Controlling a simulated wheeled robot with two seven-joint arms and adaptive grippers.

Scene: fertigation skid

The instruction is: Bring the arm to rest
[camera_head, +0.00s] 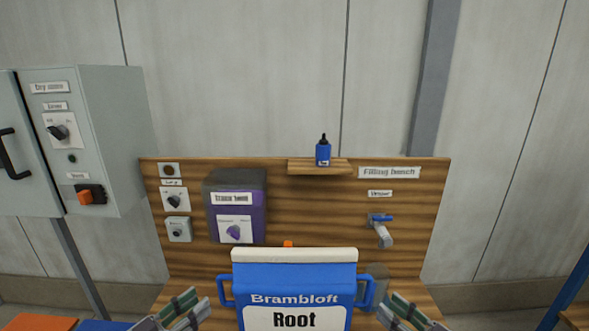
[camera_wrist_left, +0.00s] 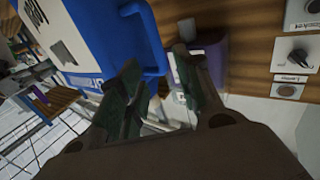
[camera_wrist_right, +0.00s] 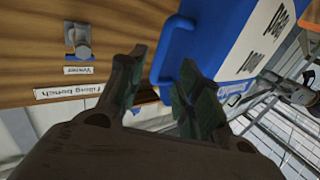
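A blue container labelled "Brambloft Root" (camera_head: 295,272), with a white top and a blue handle on each side, stands upright close in front of me at the bench. My left gripper (camera_head: 182,306) is open and empty, just outside the container's left handle (camera_head: 226,290). In the left wrist view the handle (camera_wrist_left: 153,45) lies just beyond the parted fingertips. My right gripper (camera_head: 408,308) is open and empty, just outside the right handle (camera_head: 368,292). In the right wrist view that handle (camera_wrist_right: 172,48) shows close beyond the fingertips. Contact with either handle cannot be made out.
The wooden bench board (camera_head: 330,210) rises behind, with a purple dosing box (camera_head: 250,190), a tap (camera_head: 381,232), and a small blue bottle (camera_head: 323,154) on a shelf. A grey cabinet (camera_head: 110,130) stands left. An orange item (camera_head: 40,323) shows low left.

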